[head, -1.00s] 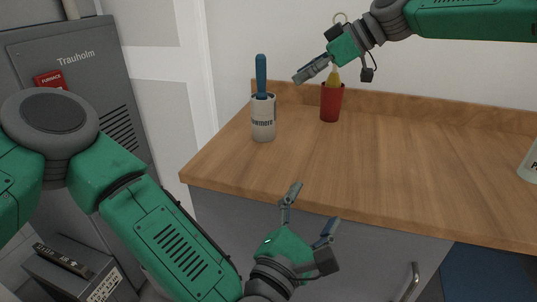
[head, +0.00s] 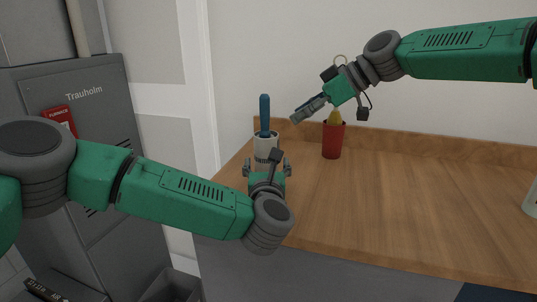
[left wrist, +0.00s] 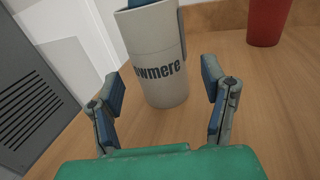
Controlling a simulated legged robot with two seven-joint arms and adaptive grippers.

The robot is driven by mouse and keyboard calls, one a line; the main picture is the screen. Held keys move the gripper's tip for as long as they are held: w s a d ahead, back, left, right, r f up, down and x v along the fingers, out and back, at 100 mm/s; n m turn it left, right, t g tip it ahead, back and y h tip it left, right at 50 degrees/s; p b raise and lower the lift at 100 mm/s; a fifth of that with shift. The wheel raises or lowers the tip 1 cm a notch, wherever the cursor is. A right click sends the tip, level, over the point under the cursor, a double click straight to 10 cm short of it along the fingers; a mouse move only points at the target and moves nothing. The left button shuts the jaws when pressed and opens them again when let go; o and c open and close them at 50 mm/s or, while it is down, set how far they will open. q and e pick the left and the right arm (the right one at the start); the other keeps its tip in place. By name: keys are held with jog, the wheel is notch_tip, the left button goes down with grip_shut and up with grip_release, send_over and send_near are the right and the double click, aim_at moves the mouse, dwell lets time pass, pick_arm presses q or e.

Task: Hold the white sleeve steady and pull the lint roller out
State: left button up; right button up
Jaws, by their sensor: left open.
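The white sleeve (head: 265,145) stands upright near the left end of the wooden counter. The blue handle of the lint roller (head: 264,110) sticks up out of its top. My left gripper (head: 267,166) is open just in front of the sleeve. In the left wrist view, the sleeve (left wrist: 155,65), with dark lettering, stands ahead between the spread fingers, with its base a little beyond the fingertips (left wrist: 162,88); contact is not evident. My right gripper (head: 304,112) hangs above the counter, right of the blue handle and apart from it. Its finger gap is not clear from this side.
A red cup (head: 333,142) with a yellow item in it stands right of the sleeve, below my right gripper. A white object (head: 531,195) is cut off at the right edge. The wooden counter (head: 400,200) is clear between them. A wall rises behind.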

aim_at(267, 151)
pick_arm(q)
jog(key=w, duration=0.6)
jog(key=shift+w+a, duration=0.1)
jog(key=shift+w, duration=0.3)
jog(key=shift+w+d, duration=0.35)
jog(key=shift+w, duration=0.1)
jog(key=shift+a, duration=0.5)
jog(key=c, duration=1.1)
jog(key=o, duration=1.2)
jog(key=shift+d, duration=0.2)
jog(key=shift+o, duration=0.2)
jog(key=shift+d, duration=0.25)
jog(key=shift+a, duration=0.25)
